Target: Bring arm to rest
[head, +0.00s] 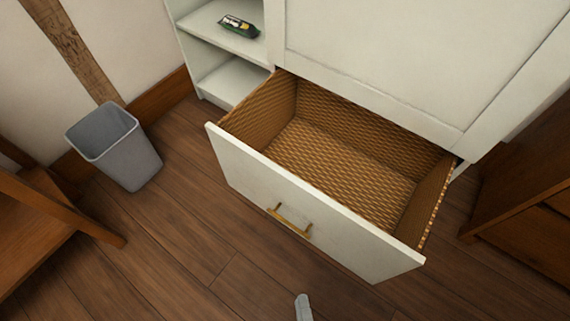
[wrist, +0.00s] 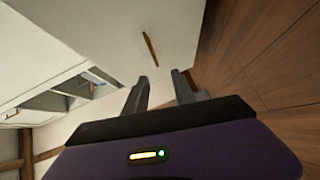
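My gripper (wrist: 162,78) shows in the wrist view with its two grey fingers apart and nothing between them. It points toward the white drawer front, and the brass handle (wrist: 150,48) lies beyond the fingertips, apart from them. In the head view only a small grey tip, likely of my gripper, shows at the bottom edge, in front of the drawer. The drawer (head: 315,215) of the white cabinet is pulled out. Its woven inside looks empty. Its brass handle (head: 289,221) is clear of my gripper.
A grey bin (head: 116,148) stands on the wooden floor at left, near brown wooden furniture (head: 40,225). A dark packet (head: 239,27) lies on the cabinet's open shelf (head: 225,38). A brown wooden cabinet (head: 525,215) stands at right. Floor in front of the drawer is clear.

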